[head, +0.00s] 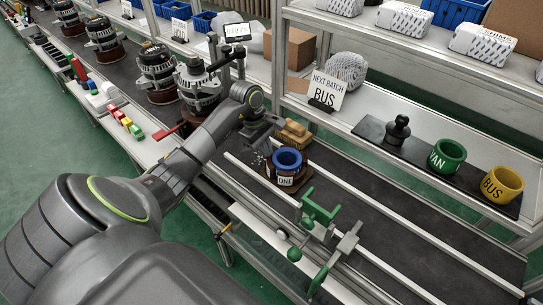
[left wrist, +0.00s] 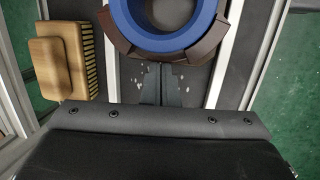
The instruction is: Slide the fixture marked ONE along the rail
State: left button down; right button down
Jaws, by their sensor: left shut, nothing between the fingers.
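The fixture marked ONE (head: 285,181) has a blue ring on a dark brown base and stands upright on the dark track between pale rails (head: 350,180). In the left wrist view its blue ring (left wrist: 217,25) and brown base (left wrist: 205,55) are cut off by the top edge. My left gripper (head: 267,158) is shut and empty, low over the track at the fixture's far-left side in the head view. Its fingertips (left wrist: 162,72) lie close to the base's edge; I cannot tell whether they touch it. My right gripper is not in view.
A wooden brush (head: 296,132) lies just beside the track. A green bracket (head: 320,208) and green-knobbed levers stand nearer the front. Green VAN (head: 446,155) and yellow BUS (head: 502,184) rings sit on the right shelf. Alternators (head: 196,85) stand at left.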

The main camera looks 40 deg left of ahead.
aim_at(310, 175)
pick_arm(q)
jog(key=shift+s+d+r+p, duration=0.15)
jog(key=shift+d+p, duration=0.55)
jog(key=shift+d, duration=0.9)
jog(key=shift+s+d+f+p, duration=0.1)
jog(key=shift+d+p, duration=0.6)
jog(key=shift+d, duration=1.25)
jog(key=shift+s+d+b, duration=0.15)
jog(key=shift+d+b, duration=0.4)
jog(key=shift+d, duration=1.25)
jog(key=shift+s+d+b, duration=0.15)
jog(key=shift+d+b, duration=0.35)
jog(key=shift+d, duration=1.25)
jog(key=shift+s+d+b, duration=0.15)
jog(key=shift+d+b, duration=0.4)
jog(key=shift+d, duration=1.25)
jog(key=shift+w+a, duration=0.1)
jog(key=shift+a, duration=1.2)
jog(key=p+v, duration=0.5)
jog(key=v, duration=0.3)
jog(key=shift+d, duration=0.1)
